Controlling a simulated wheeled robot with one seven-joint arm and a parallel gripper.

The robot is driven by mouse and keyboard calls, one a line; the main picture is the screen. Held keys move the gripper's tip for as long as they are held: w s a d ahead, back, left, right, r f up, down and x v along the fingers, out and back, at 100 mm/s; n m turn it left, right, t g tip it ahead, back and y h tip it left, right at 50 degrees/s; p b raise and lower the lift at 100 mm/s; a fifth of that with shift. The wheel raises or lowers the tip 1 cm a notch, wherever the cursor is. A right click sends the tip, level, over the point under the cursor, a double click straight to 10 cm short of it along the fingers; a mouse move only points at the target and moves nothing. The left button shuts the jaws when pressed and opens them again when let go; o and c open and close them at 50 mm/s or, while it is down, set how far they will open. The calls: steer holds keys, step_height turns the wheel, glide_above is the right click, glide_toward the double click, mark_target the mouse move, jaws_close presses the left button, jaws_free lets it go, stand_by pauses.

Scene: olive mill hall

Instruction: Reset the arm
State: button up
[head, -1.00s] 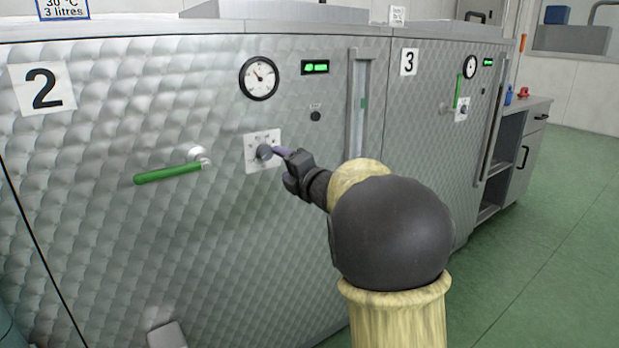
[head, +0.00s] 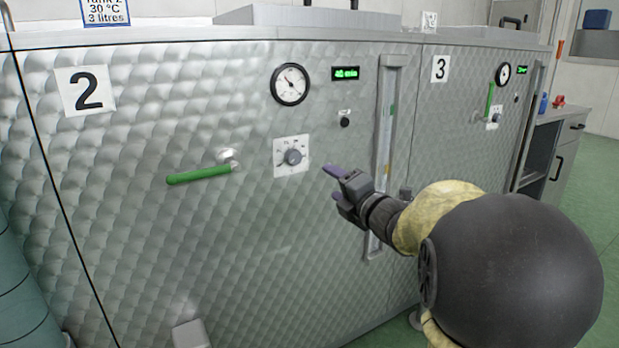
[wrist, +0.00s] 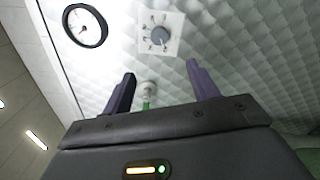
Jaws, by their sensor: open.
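My gripper (head: 334,184) is in front of tank 2's panel, to the right of and a little below the grey dial. It is open and empty, with its two purple fingers apart. The dial (head: 292,157) sits on a white plate on the panel, clear of the fingers. In the wrist view the dial (wrist: 159,36) shows beyond the fingertips, and my gripper (wrist: 160,80) has nothing between its fingers except the panel behind.
A green lever handle (head: 200,175) sticks out to the left of the dial. A round gauge (head: 290,84) and a green-lit display (head: 345,73) are above. A vertical sight glass (head: 386,140) is behind my arm. Tank 3's green lever (head: 489,100) is further right.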

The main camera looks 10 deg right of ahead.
step_height(320, 180, down, 10)
steer(key=s+d+r+m+g+h, duration=0.1)
steer(key=s+m+g+h, duration=0.3)
steer(key=m, duration=0.6)
steer(key=s+a+f+m+g+h, duration=0.1)
steer(key=s+a+f+m+g, duration=0.3)
steer(key=s+f+m, duration=0.5)
steer(key=s+a+f+m+g+h, duration=0.1)
steer(key=s+a+f+m+g, duration=0.1)
steer(key=s+f+m+g, duration=0.65)
step_height(320, 180, up, 37)
steer(key=s+n+t+p, duration=0.2)
steer(key=p, duration=3.6)
steer(key=shift+s+f, duration=0.15)
steer(key=shift+s, duration=0.05)
